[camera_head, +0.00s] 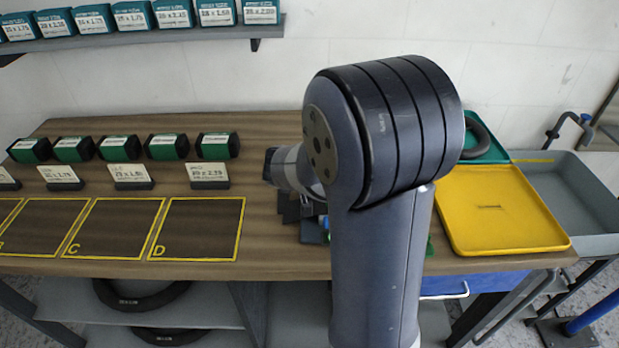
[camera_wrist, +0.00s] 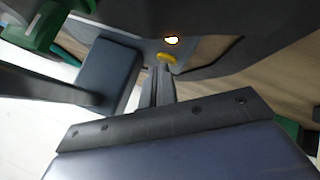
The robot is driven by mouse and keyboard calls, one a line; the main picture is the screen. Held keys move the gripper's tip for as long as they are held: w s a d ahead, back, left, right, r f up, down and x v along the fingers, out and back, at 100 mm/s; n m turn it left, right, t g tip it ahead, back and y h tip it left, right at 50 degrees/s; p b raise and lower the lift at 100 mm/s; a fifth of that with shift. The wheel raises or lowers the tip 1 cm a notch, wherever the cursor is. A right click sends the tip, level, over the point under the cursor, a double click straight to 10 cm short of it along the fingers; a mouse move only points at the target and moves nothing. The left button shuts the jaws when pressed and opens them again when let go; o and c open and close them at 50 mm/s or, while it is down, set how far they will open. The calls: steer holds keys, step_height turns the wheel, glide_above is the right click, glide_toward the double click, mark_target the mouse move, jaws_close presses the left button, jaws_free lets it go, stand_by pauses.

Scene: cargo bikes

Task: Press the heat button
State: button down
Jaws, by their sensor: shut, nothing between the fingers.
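In the wrist view a small yellow button (camera_wrist: 167,58) sits on a grey panel (camera_wrist: 143,50). A small bright orange-white light (camera_wrist: 171,40) glows just beyond it. I see no label on the button. My gripper (camera_wrist: 162,70) is shut and empty, its fingertips right at the near edge of the yellow button. I cannot tell whether they touch or press it. In the head view my arm hides the gripper and the button; only some dark parts (camera_head: 302,212) on the bench show beside the arm.
The wooden bench (camera_head: 270,240) carries several green boxes (camera_head: 168,146), small cards and yellow-outlined areas (camera_head: 197,228) on the left. A yellow tray (camera_head: 500,225) and a grey basin (camera_head: 575,185) are on the right. A shelf (camera_head: 150,38) with boxes hangs above. Tyres (camera_head: 140,297) lie below.

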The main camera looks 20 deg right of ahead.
steer(key=shift+r+p, duration=0.3)
steer(key=shift+r, duration=0.45)
steer(key=shift+r+p, duration=1.7)
steer(key=shift+r, duration=0.8)
steer(key=shift+f, duration=0.1)
steer(key=shift+f+b, duration=0.4)
steer(key=shift+f, duration=0.1)
steer(key=p, duration=0.3)
steer(key=shift+r, duration=0.4)
steer(key=shift+p, duration=0.5)
